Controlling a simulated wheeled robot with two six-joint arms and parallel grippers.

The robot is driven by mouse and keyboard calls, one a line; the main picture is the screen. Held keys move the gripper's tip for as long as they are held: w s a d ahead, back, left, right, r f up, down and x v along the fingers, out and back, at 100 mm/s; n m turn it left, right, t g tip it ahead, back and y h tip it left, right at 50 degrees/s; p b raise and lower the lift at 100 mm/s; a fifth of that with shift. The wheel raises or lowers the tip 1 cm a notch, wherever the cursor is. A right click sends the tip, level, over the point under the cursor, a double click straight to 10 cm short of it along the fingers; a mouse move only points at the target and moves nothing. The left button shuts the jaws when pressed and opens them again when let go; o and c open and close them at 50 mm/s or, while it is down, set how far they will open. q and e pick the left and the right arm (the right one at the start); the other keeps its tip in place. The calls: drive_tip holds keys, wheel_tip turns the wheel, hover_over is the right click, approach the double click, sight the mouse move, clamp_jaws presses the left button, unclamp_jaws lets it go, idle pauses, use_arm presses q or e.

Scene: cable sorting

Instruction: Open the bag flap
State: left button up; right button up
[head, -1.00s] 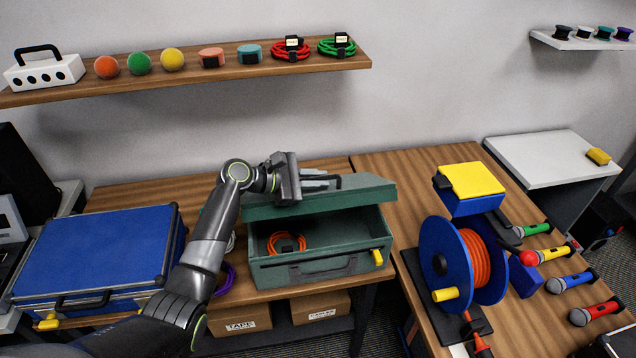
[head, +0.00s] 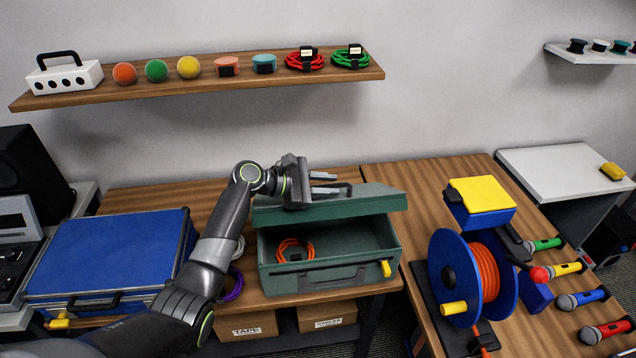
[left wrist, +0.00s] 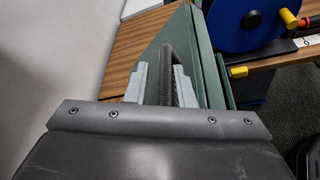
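The bag is a green case (head: 325,275) on the middle of the table. Its flap (head: 370,202) stands raised above the open front, and an orange cable coil (head: 296,250) shows inside. A dark handle (left wrist: 167,75) runs along the flap's top. My left gripper (head: 324,183) is at the handle, over the flap. In the left wrist view, its two grey fingers (left wrist: 160,84) stand apart on either side of the handle, with gaps visible. My right gripper is out of view.
A blue case (head: 110,255) lies left of the bag, beyond my left arm. A purple cable (head: 234,286) lies between them. A cable reel (head: 445,270) and several microphones stand on the right table. A shelf (head: 210,92) hangs above the bag.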

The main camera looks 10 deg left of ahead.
use_arm(q)
drive_tip(key=b+v, duration=0.4)
drive_tip(key=v, duration=1.3)
drive_tip(key=shift+s+a+b, duration=0.1)
drive_tip(key=shift+a+b, duration=0.1)
drive_tip(key=shift+b, duration=0.2)
